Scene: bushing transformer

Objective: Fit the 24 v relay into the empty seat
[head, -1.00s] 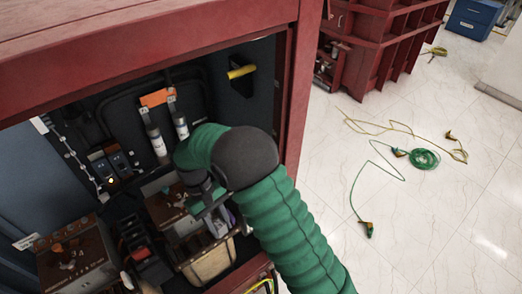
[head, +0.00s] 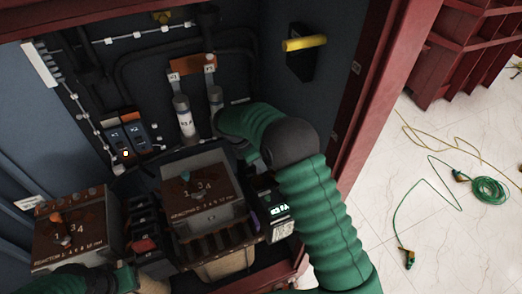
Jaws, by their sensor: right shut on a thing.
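My right arm curves in from the lower right. Its gripper (head: 262,183) points down at the right of the middle reactor box, partly hidden by the arm. It is shut on a small dark block with a pale printed label, which I take for the 24 V relay (head: 281,222). Two similar dark modules (head: 126,133) sit side by side on the cabinet's back wall, one with a small light. I cannot clearly make out the empty seat. My left gripper (head: 138,281) shows only in part at the bottom left, and its fingers are unclear.
Two reactor boxes, one at the left (head: 76,238) and one in the middle (head: 200,195), fill the front. The red cabinet frame (head: 360,90) bounds the right side.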

